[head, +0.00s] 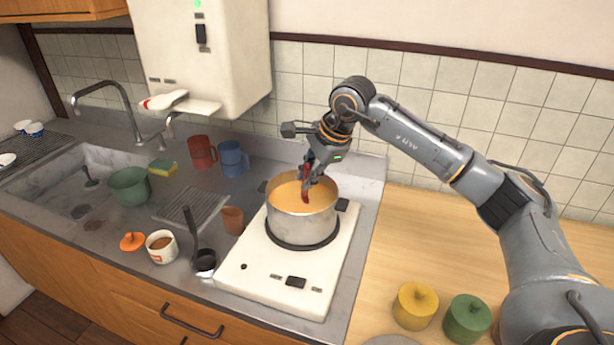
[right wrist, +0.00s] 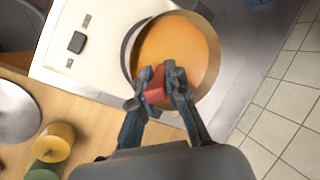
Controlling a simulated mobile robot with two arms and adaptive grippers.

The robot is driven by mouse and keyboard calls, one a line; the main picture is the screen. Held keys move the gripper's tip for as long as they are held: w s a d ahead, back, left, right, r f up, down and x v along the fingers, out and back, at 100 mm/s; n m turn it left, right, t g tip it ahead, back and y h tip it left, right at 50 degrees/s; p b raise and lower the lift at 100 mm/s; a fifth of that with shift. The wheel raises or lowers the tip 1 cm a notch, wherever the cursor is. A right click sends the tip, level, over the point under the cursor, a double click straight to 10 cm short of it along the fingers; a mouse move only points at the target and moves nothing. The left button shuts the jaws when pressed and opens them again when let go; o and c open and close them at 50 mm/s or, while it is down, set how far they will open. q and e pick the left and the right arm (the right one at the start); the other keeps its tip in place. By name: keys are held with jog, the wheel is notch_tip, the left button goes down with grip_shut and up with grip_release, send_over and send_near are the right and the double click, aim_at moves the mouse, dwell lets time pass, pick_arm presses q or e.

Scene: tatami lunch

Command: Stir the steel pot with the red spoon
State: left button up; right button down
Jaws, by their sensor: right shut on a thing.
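The steel pot (head: 303,222) stands on the white portable cooker on the counter and holds an orange liquid. It also shows in the right wrist view (right wrist: 212,98). My right gripper (head: 309,180) is over the pot, pointing down, and is shut on the red spoon (head: 305,194). The red spoon also shows between the fingers in the right wrist view (right wrist: 155,90). The spoon's lower part is hidden, and it seems to dip into the liquid. My left gripper is not in the head view.
The cooker (head: 258,262) sits beside a dark ladle (head: 204,258), a small brown jug (head: 232,220) and a white cup (head: 161,247). Red (head: 201,152) and blue (head: 232,158) mugs stand behind. Yellow (head: 415,305) and green (head: 467,318) lidded jars stand on the wooden counter at right.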

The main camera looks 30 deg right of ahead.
aim_at(308, 166)
jog(key=shift+s+a+r+p, duration=0.1)
jog(key=shift+s+r+p, duration=0.2)
jog(key=shift+r, duration=0.4)
jog(key=shift+s+a+r+p, duration=0.1)
jog(key=shift+s+r+p, duration=0.2)
jog(key=shift+r, duration=0.35)
jog(key=shift+s+a+r+p, duration=0.1)
jog(key=shift+s+r+p, duration=0.2)
jog(key=shift+r, duration=0.4)
jog(key=shift+w, duration=0.1)
